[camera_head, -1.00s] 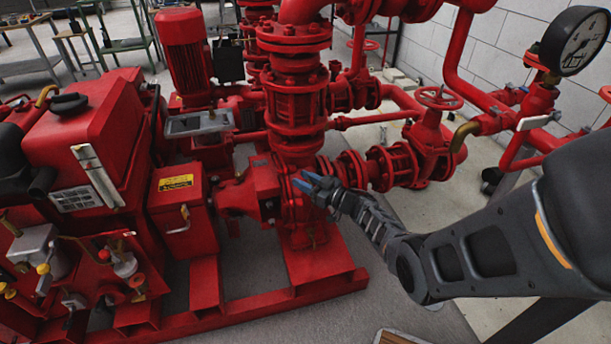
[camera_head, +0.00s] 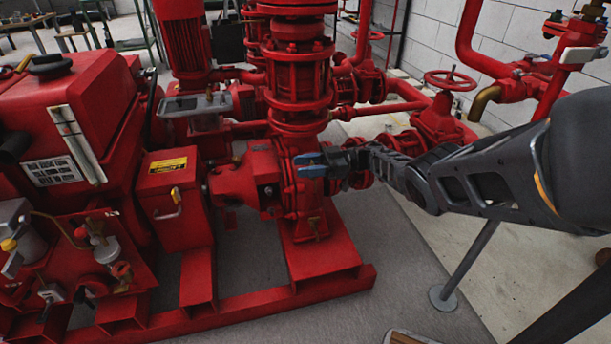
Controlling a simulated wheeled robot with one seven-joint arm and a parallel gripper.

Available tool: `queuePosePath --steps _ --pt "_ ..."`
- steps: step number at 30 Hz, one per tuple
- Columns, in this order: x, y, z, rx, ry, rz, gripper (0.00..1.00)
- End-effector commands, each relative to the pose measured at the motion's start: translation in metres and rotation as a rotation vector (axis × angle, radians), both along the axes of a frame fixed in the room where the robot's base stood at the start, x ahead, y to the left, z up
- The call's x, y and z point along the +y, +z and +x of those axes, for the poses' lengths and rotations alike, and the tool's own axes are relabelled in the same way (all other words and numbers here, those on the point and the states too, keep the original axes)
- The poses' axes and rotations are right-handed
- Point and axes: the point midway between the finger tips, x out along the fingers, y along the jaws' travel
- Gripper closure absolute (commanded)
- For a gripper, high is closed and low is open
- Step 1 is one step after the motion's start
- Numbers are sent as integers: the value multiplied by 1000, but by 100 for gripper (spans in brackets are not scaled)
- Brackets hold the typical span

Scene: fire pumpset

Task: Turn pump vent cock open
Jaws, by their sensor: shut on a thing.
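The red pump casing (camera_head: 296,195) stands below the flanged vertical pipe in the middle of the head view. My gripper (camera_head: 308,165) reaches in from the right, its blue fingertips at the upper part of the casing. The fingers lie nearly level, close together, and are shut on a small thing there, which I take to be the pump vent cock. The cock is hidden by the fingertips or too small to make out, so its handle angle cannot be told.
A red box with a yellow label (camera_head: 172,190) and the red engine unit (camera_head: 75,120) stand left. A valve with a red handwheel (camera_head: 450,80) stands behind my arm. A red base frame (camera_head: 250,310) runs along the floor. Open grey floor (camera_head: 400,270) lies at the front right.

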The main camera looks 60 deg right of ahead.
Motion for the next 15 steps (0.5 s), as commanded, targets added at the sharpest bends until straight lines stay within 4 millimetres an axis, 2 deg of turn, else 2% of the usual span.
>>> queuePosePath --steps 1,15 --pt "0 -5 0 1 20 -3 83" --pt "0 0 -2 2 90 0 83"
